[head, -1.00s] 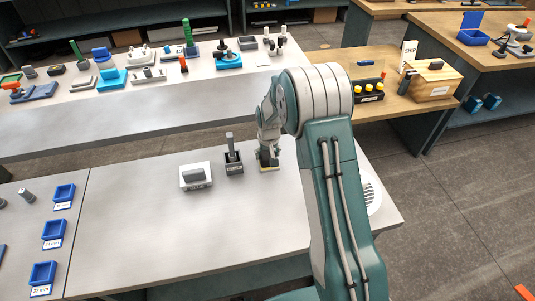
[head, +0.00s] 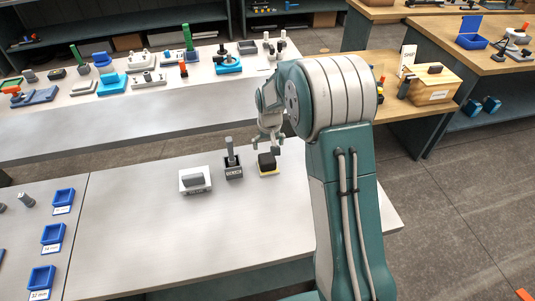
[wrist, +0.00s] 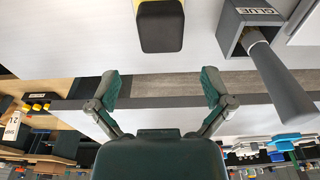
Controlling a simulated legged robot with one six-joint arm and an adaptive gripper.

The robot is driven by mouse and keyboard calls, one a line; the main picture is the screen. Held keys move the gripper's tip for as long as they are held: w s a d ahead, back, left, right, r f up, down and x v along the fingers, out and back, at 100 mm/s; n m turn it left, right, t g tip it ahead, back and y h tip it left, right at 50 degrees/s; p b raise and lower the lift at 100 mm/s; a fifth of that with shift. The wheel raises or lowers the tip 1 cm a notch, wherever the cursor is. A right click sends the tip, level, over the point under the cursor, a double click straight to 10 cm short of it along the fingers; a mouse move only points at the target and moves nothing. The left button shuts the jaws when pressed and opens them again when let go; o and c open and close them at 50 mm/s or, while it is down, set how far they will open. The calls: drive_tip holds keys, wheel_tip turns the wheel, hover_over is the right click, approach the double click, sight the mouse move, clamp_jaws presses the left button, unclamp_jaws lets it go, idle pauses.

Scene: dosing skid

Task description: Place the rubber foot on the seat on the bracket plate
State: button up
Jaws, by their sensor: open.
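A black block (head: 267,162), which looks like the rubber foot, sits upright on a small yellow-edged base (head: 270,174) on the pale worktable. I cannot tell for sure whether this base is the bracket plate's seat. In the wrist view the black block (wrist: 161,27) is at the top centre, with a bit of yellow (wrist: 137,6) beside it. My gripper (head: 268,147) is open, clear of the block and just behind it in the head view. In the wrist view the fingers of my gripper (wrist: 160,87) are spread with nothing between them.
A dark holder labelled GLUE (head: 233,173) with a grey stick (head: 230,146) stands left of the block. A white box with a grey piece (head: 195,187) is further left. Blue trays (head: 53,234) line the left table. The front of the worktable is bare.

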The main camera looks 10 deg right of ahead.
sight(269, 161)
drive_tip(key=s+r+t, duration=0.1)
drive_tip(key=s+r, duration=0.6)
drive_tip(key=r, duration=0.2)
drive_tip(key=s+r+t, duration=0.1)
drive_tip(key=s+r, duration=0.5)
drive_tip(key=r, duration=0.4)
drive_tip(key=s+r+t, duration=0.2)
drive_tip(key=s+r, duration=0.1)
drive_tip(key=s, duration=1.6)
drive_tip(key=shift+s+r, duration=0.15)
